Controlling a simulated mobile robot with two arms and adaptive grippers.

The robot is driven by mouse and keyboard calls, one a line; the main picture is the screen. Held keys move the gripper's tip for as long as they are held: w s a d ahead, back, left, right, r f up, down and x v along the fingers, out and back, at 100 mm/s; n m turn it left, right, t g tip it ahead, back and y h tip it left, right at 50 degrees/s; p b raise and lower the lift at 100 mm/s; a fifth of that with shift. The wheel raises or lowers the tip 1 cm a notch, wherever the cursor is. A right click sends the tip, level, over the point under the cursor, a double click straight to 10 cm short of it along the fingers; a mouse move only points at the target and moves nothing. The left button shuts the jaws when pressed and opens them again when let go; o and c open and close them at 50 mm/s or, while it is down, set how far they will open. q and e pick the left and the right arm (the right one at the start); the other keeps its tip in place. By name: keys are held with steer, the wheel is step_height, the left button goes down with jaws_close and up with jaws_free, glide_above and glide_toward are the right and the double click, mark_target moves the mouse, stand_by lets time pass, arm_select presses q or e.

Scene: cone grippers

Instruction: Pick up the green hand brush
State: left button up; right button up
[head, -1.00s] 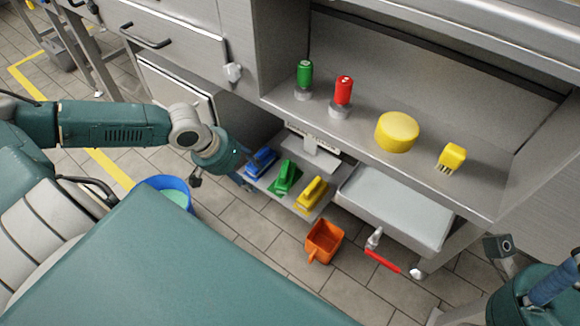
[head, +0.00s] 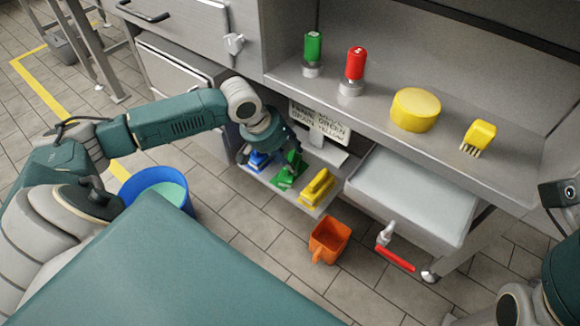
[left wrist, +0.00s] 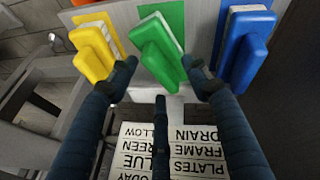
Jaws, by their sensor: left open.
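The green hand brush (head: 288,172) lies on a low shelf (head: 273,185), between a blue brush (head: 257,160) and a yellow brush (head: 317,187). In the left wrist view the green brush (left wrist: 158,50) lies ahead of the fingertips, on a green patch. My left gripper (head: 290,147) is just above and behind it in the head view, partly hiding the brushes. In the left wrist view its fingers (left wrist: 160,65) are spread, empty, with the brush handle's near end between the tips. Whether they touch it, I cannot tell. My right gripper is out of view.
A lettered sign (head: 318,124) stands behind the brushes. The blue brush (left wrist: 243,48) and yellow brush (left wrist: 95,50) sit close on either side of the fingers. The counter edge overhangs the shelf. An orange scoop (head: 329,239) and blue bucket (head: 157,188) are on the floor.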

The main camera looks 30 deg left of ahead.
arm_select(q)
steer(key=shift+w+d+f, duration=0.1)
steer(key=shift+f, duration=0.2)
steer(key=shift+c, duration=0.3)
jaws_close()
steer(key=shift+r+p, duration=0.15)
steer(key=shift+p, duration=0.15)
